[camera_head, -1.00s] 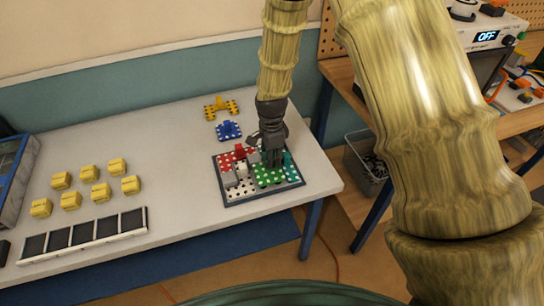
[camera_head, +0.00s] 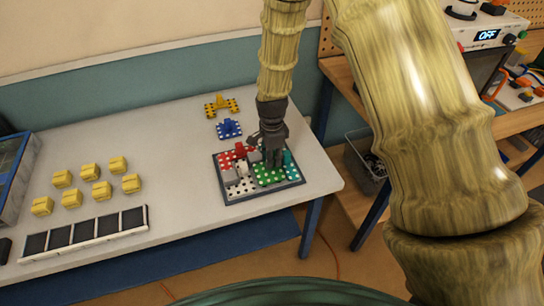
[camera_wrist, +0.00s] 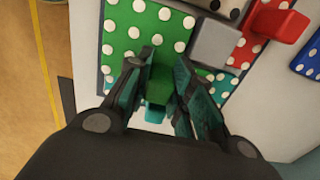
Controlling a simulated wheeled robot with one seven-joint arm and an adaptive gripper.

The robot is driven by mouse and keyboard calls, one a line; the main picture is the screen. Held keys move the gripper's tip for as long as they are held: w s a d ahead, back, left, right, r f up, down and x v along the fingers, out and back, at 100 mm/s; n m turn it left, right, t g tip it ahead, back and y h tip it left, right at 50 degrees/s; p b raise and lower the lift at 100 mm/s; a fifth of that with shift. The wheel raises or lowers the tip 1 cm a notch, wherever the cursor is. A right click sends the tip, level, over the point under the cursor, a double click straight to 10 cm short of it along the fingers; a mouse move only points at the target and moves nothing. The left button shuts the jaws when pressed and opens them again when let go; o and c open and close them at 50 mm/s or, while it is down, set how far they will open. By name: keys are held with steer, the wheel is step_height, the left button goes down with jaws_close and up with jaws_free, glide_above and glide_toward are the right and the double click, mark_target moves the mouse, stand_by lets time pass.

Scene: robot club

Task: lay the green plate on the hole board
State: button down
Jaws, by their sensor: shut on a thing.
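The green plate (camera_head: 265,176) with white dots lies at the front right of the dark-framed hole board (camera_head: 236,203). In the wrist view the green plate (camera_wrist: 128,38) looks level and lined up with the board's edge. My gripper (camera_head: 271,163) points down over it. In the wrist view my gripper's fingers (camera_wrist: 157,98) are shut on the plate's green knob (camera_wrist: 160,86). I cannot tell whether the plate's underside fully touches the board. The fingers hide part of the plate.
A red plate (camera_head: 226,160) and grey blocks (camera_wrist: 216,42) sit close beside the green plate. A teal piece (camera_head: 289,160) stands behind it. Blue (camera_head: 229,129) and yellow (camera_head: 222,106) pieces lie behind the board. Several yellow blocks (camera_head: 101,191) and a black-celled strip (camera_head: 84,236) are left.

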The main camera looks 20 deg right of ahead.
steer(key=shift+f, duration=0.95)
stand_by(0.6)
steer(key=c, duration=1.2)
jaws_free()
steer(key=shift+o, duration=0.2)
step_height(320, 180, up, 12)
steer(key=shift+r, duration=0.1)
steer(key=shift+d, duration=0.1)
